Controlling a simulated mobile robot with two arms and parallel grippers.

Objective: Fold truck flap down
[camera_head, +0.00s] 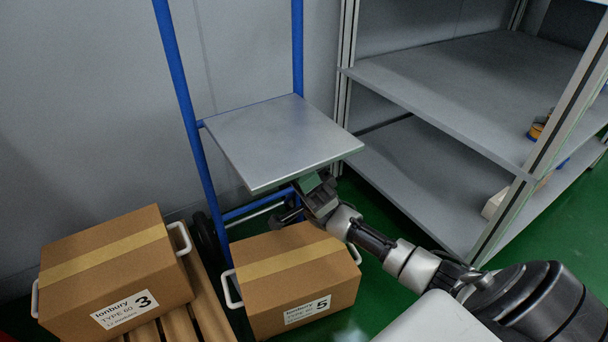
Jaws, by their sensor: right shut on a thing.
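The truck (183,90) is a blue tubular hand truck standing against the wall. Its flap (275,140) is a flat grey metal plate that juts out from the blue uprights, roughly level. My right gripper (308,184) is at the flap's near edge, reaching up from below right, and is shut on the flap. Its fingertips are partly hidden by the plate. The truck's lower part is partly hidden behind a box. My left gripper is not in view.
A cardboard box labelled 5 (290,285) stands low below the flap, close under my right arm. Another box, labelled 3 (110,270), sits on a wooden pallet (205,305) at left. A grey shelf rack (450,90) stands at right. Green floor (380,225) shows between.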

